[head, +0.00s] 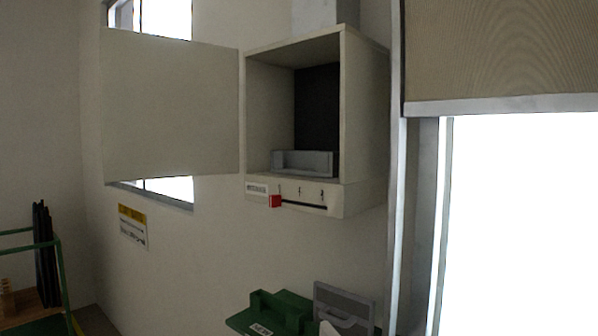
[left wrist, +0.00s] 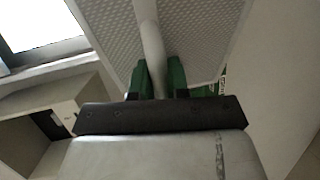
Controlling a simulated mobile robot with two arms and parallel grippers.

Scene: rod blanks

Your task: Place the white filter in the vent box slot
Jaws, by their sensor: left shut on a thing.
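The left wrist view shows my left gripper (left wrist: 160,82), its green fingers shut on the pale bar handle (left wrist: 150,40) of a light mesh panel, the filter (left wrist: 105,22). In the head view a grey-framed mesh panel (head: 345,303) stands upright beside a green stand (head: 285,310); I cannot tell for sure that it is the held filter. The vent box (head: 365,120) is on the wall with its door (head: 170,105) swung open to the left. Inside sits a grey slot holder (head: 303,162) before a dark back panel (head: 317,105). My right gripper is out of view.
A red slider (head: 276,201) sits at the left of a dark track under the box. A yellow-topped notice (head: 132,226) hangs on the wall. A green-framed rack with dark rods (head: 44,255) stands at lower left. A metal post (head: 396,180) rises right of the box.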

